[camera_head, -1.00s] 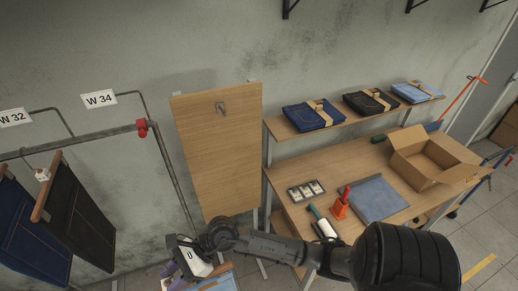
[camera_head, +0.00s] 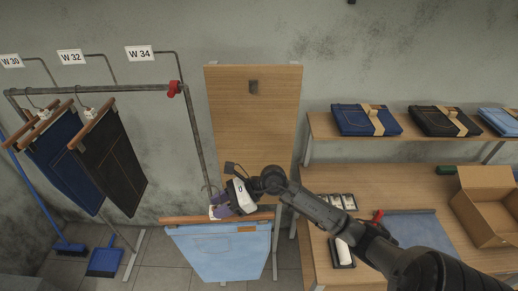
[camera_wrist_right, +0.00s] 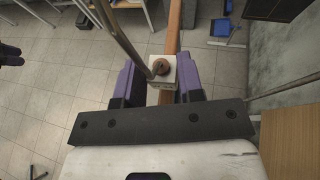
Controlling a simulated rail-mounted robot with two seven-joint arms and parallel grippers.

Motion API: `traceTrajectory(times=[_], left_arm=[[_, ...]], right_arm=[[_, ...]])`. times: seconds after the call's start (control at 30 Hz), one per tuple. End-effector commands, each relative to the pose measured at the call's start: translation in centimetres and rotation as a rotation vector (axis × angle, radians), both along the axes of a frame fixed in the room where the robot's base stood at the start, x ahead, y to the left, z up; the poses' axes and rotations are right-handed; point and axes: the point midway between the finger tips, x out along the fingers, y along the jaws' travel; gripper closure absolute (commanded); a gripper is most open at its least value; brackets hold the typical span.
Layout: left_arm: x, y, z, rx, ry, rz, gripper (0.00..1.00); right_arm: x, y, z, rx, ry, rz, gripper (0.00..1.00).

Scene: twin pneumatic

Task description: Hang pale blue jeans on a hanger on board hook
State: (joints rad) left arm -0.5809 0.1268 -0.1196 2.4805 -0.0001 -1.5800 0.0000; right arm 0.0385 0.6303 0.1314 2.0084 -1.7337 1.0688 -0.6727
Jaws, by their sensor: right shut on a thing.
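The pale blue jeans (camera_head: 225,252) hang from a wooden hanger bar (camera_head: 180,220) in front of the lower part of the wooden board. My right gripper (camera_head: 218,210) is shut on the hanger's small white block at the middle of the bar. In the right wrist view the white block (camera_wrist_right: 163,72) sits between the two purple fingers (camera_wrist_right: 160,88), with the wooden bar (camera_wrist_right: 172,35) running away under it. The board (camera_head: 255,130) carries a dark hook (camera_head: 253,87) near its top; the hook is empty and above the jeans.
A rail (camera_head: 100,90) with dark jeans (camera_head: 112,165) on hangers stands left of the board, its red-capped end (camera_head: 174,88) and upright close to the jeans. A workbench (camera_head: 315,185) with an open carton (camera_head: 490,205) and a shelf (camera_head: 320,126) of folded jeans are at right.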

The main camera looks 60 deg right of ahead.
Motion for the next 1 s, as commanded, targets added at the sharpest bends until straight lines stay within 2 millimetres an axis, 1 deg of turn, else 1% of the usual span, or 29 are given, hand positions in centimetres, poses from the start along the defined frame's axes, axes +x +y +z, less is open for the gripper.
traceTrajectory(times=[0.03, 0.13, 0.2, 0.3, 0.4, 0.5, 0.6, 0.73, 0.87, 1.0], left_arm=[[0.0, 0.0, -2.5, 0.001, -0.001, 0.000, 0.57], [0.1, 0.0, -4.8, 0.000, -0.002, 0.001, 0.57], [0.1, 0.0, -6.5, -0.001, -0.003, 0.002, 0.57], [0.1, -0.1, -8.7, -0.003, -0.003, 0.002, 0.57], [0.1, -0.2, -10.7, -0.006, -0.002, 0.003, 0.57], [0.1, -0.3, -12.3, -0.009, -0.002, 0.006, 0.57], [0.1, -0.3, -13.6, -0.011, -0.001, 0.007, 0.57], [0.1, -0.4, -14.8, -0.012, -0.001, 0.008, 0.57], [0.1, -0.4, -15.4, -0.012, -0.001, 0.008, 0.57], [0.1, -0.3, -15.4, -0.011, 0.000, 0.006, 0.57]], right_arm=[[0.6, -2.0, -0.7, -0.007, -0.009, -0.022, 1.00], [1.3, -5.4, 0.2, -0.008, -0.009, -0.065, 1.00], [1.6, -7.7, 1.2, -0.006, -0.010, -0.096, 1.00], [1.8, -10.6, 2.8, -0.006, -0.010, -0.136, 1.00], [1.6, -13.0, 4.7, -0.005, -0.010, -0.173, 1.00], [1.2, -15.0, 6.5, -0.002, -0.008, -0.205, 1.00], [0.7, -16.4, 8.2, -0.002, -0.006, -0.227, 1.00], [0.1, -17.6, 9.9, 0.001, -0.006, -0.250, 1.00], [-0.3, -18.2, 11.0, 0.003, -0.004, -0.261, 1.00], [-0.5, -18.6, 11.7, 0.005, -0.001, -0.266, 1.00]])
